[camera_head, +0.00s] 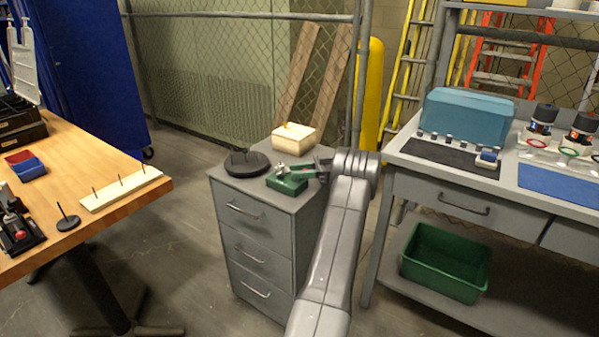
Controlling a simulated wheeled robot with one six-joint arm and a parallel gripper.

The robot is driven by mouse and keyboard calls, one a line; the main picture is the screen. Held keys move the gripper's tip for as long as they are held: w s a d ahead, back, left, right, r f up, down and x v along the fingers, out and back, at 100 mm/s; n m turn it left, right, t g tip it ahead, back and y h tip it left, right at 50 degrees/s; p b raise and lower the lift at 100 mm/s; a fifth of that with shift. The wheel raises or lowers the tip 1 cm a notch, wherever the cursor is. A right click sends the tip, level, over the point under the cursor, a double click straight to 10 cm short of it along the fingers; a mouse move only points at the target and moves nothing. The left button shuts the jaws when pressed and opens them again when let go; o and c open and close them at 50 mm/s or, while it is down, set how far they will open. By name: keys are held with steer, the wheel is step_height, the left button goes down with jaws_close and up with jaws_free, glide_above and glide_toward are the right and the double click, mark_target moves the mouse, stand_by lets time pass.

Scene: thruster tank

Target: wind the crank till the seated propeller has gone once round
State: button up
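A small green block (288,185) with silver metal parts (280,169) on top sits at the front right of the grey drawer cabinet's top. It looks like the crank unit, but the crank handle cannot be made out. My gripper (317,168) reaches in from the right, beside the block's right end. Its fingers are too small and dark to tell whether they are open, or touch anything. A black round base (247,164) with a short upright stands to the left. A cream box (294,138) with a small orange-brown piece on top stands behind. I cannot clearly make out a propeller.
The grey drawer cabinet (253,233) stands between a wooden table (95,160) and a grey workbench (440,187). The workbench holds a teal case (467,115) and a black mat; a green bin (445,262) is below. My arm covers the cabinet's right side.

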step_height(320, 180, up, 10)
steer(key=p, duration=0.3)
stand_by(0.3)
